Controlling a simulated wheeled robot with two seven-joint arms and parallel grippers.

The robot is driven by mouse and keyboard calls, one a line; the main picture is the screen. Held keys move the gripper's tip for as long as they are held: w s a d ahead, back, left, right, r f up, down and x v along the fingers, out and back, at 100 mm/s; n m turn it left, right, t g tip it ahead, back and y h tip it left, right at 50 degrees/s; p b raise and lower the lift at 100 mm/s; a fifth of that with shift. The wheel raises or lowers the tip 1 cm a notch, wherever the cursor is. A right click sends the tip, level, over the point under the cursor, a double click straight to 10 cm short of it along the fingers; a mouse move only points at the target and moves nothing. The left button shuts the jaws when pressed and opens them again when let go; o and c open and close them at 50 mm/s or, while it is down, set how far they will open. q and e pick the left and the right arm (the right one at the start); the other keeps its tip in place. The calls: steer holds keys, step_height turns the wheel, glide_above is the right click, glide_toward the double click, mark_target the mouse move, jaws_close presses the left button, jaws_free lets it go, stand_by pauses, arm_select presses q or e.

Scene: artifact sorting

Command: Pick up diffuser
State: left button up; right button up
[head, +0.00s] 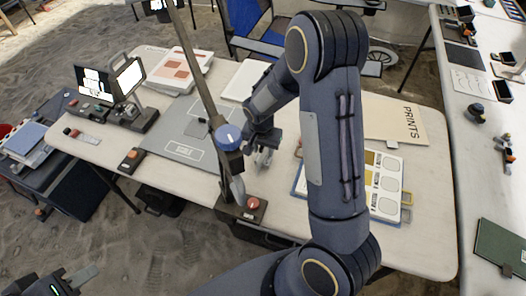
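No object can be singled out with certainty as the diffuser. A pale framed panel (130,77) stands upright on a dark base at the table's left end, beside a lit panel (95,84); either could be it. My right arm reaches across the middle, and its gripper (264,158) points down over the table near a post with a blue knob, well to the right of the panels. Whether its fingers are apart is unclear. My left gripper (72,280) shows only partly at the bottom left corner, far from the panels; its finger opening is cut off.
The pale table (420,250) carries a grey mat (180,135), a brown folder marked PRINTS (410,122) and a sheet of colour samples (386,188). The slanted post (196,68) rises beside my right gripper. Another table (480,180) stands right.

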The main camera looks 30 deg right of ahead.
steer(key=shift+c, duration=0.3)
jaws_close()
